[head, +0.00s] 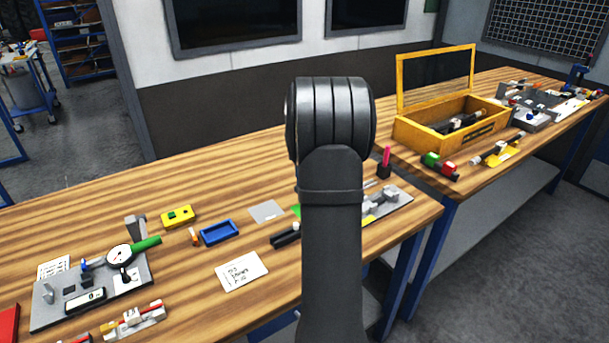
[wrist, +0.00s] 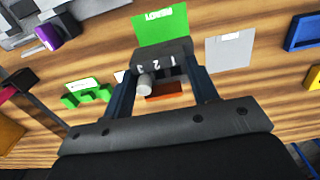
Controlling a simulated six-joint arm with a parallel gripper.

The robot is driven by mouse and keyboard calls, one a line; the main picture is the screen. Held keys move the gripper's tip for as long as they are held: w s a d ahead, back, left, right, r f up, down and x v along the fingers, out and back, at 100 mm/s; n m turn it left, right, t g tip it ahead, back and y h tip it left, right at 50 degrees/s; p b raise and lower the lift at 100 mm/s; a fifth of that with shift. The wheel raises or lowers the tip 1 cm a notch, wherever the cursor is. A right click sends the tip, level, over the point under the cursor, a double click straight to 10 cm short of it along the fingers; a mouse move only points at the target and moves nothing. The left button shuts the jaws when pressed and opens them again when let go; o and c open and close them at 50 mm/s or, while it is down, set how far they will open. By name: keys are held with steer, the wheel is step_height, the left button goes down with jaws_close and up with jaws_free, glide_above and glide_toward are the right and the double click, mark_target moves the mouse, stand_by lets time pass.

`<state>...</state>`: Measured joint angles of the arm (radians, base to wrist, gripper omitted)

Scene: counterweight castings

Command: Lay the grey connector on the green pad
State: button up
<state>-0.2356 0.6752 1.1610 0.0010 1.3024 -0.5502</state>
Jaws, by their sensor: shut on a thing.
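In the wrist view my gripper (wrist: 163,72) is shut on the grey connector (wrist: 165,56), a dark grey block with the marks 1 2 3 and a pale round stub on its near side. The connector lies crosswise between the two fingers. The green pad (wrist: 160,26) shows just beyond the connector, which covers its near edge in this view. I cannot tell the height of the connector above the table. In the head view only a sliver of the green pad (head: 296,209) shows; my arm hides the rest and most of the gripper.
A grey pad (wrist: 229,51) lies right of the green pad, with a blue tray (wrist: 305,31) farther right. A green part (wrist: 86,93) and an orange-brown piece (wrist: 166,90) lie nearby. In the head view a dial gauge fixture (head: 119,257) and white card (head: 242,271) are on the left.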

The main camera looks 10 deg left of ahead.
steer(key=shift+f, duration=2.8)
steer(key=shift+f, duration=0.7)
steer(key=o, duration=1)
steer(key=shift+r, duration=3.5)
